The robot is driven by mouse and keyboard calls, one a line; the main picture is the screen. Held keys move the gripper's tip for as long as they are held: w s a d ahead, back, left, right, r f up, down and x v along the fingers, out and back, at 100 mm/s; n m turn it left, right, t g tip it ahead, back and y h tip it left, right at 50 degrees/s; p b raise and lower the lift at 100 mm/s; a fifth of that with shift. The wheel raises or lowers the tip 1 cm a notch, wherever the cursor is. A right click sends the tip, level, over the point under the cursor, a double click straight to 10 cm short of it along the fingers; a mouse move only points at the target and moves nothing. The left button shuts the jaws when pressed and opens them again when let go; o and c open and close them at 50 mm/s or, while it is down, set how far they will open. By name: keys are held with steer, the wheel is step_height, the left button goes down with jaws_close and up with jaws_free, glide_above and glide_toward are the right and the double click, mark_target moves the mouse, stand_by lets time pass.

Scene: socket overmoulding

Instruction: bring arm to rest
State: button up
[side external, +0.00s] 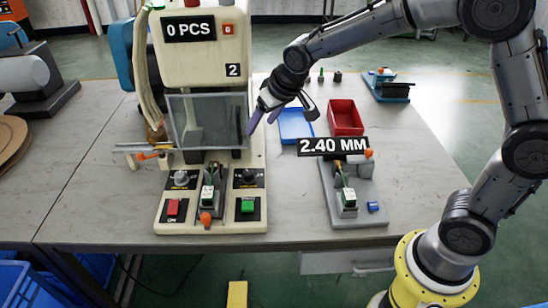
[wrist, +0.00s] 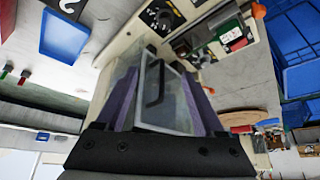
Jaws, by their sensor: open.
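My gripper (side external: 281,122) hangs from the upper right, just right of the overmoulding machine's (side external: 207,50) clear guard. Its jaws are open and nothing shows between them. In the wrist view, the two purple fingers of my gripper (wrist: 160,78) stand apart, with the clear guard (wrist: 178,112) and its dark handle seen beyond them. In the side view, the clear guard (side external: 207,122) is in front of the machine's working space. Whether a finger touches the guard cannot be told.
A grey fixture (side external: 371,196) holds a part at the right front. The machine's base has a red button (side external: 173,208) and green button (side external: 247,206).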

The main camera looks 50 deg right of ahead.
steer(key=s+d+r+t, duration=0.1)
steer(key=s+d+r, duration=0.1)
steer(key=s+r, duration=0.5)
steer(key=s+d+r+t, duration=0.1)
steer(key=s+d+r, duration=0.1)
steer(key=s+r, duration=0.55)
steer(key=s+f+g, duration=0.1)
steer(key=s+f, duration=0.3)
steer(key=s, duration=0.3)
steer(key=s+f+g, duration=0.1)
steer(key=s+f, duration=0.3)
steer(key=s, duration=0.4)
steer(key=shift+s+a+f+n, duration=0.15)
steer(key=shift+s+a+n, duration=0.15)
steer(key=shift+n, duration=0.1)
